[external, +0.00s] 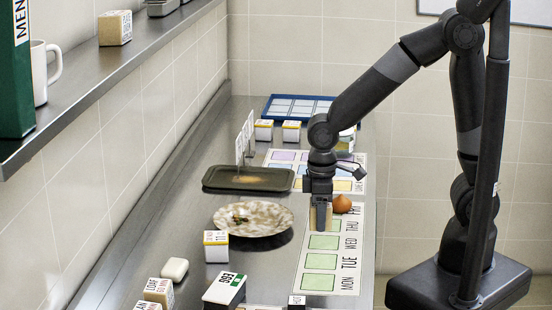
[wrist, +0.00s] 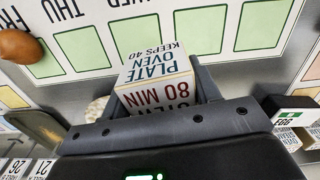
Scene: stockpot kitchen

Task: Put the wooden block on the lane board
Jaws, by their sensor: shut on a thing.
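The wooden block (wrist: 157,75) is held between my gripper's fingers in the wrist view. Its faces read "PLATE OVEN KEEPS 40" and "80 MIN". My gripper (external: 321,218) is shut on it and points down at the lane board's left side in the external view; the block is mostly hidden there. The lane board (external: 346,284) is a pale strip with green squares and day names from MON to FRI. It also shows beyond the block in the wrist view (wrist: 160,50). I cannot tell whether the block touches the board.
A speckled plate (external: 272,228) and a dark tray (external: 225,180) lie to the left. Several labelled blocks, one white and yellow (external: 216,247), stand on the counter. A shelf (external: 110,62) runs along the left wall.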

